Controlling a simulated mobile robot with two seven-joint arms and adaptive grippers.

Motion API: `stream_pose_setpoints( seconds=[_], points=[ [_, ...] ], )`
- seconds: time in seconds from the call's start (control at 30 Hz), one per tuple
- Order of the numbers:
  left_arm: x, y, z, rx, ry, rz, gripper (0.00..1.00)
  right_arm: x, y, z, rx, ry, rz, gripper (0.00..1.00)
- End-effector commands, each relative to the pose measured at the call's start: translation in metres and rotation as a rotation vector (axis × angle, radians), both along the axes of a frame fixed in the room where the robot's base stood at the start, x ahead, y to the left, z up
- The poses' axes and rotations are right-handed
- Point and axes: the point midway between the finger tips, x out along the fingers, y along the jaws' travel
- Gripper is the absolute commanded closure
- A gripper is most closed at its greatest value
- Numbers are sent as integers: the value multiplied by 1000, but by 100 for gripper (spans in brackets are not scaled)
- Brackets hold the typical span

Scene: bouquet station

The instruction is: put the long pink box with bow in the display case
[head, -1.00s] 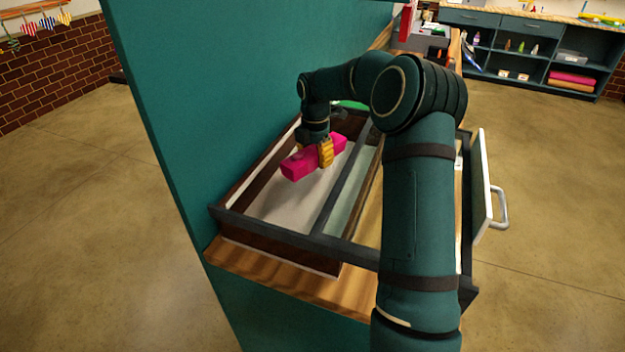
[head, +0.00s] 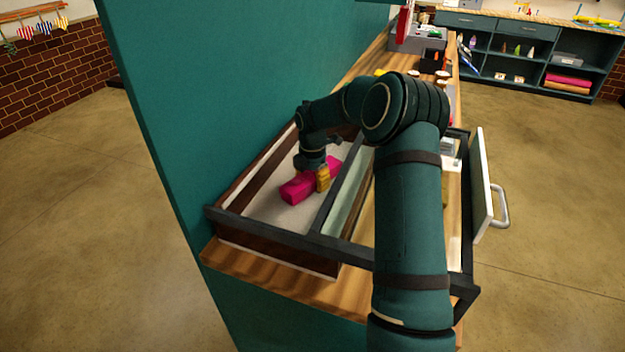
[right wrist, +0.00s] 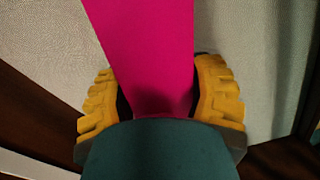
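The long pink box (head: 298,188) is inside the display case (head: 270,238), low over its pale floor at the left. I cannot tell whether it touches the floor. My right gripper (head: 322,180) reaches into the case from above, its yellow fingers around the box. In the right wrist view the pink box (right wrist: 145,45) runs between the two fingers of the gripper (right wrist: 160,100), which sit against its sides. The bow does not show clearly. My left gripper is not in view.
The case has a dark frame with a bar (head: 340,195) across its top. Its white door (head: 482,185) stands open at the right. A teal wall (head: 200,120) rises close on the left. The wooden counter (head: 270,280) extends in front, and shelves (head: 520,60) stand far back.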

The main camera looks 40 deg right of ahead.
Motion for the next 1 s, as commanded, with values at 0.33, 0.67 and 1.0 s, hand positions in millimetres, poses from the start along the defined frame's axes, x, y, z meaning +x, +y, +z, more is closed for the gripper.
stream_pose_setpoints(
  seconds=[0.33,0.67,1.0],
  points=[
    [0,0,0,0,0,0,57,0,0,0,0,0,0,15],
    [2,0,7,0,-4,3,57,1,0,38,-2,-3,0,15],
    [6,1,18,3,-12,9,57,0,0,103,-1,-1,0,15]
  ],
)
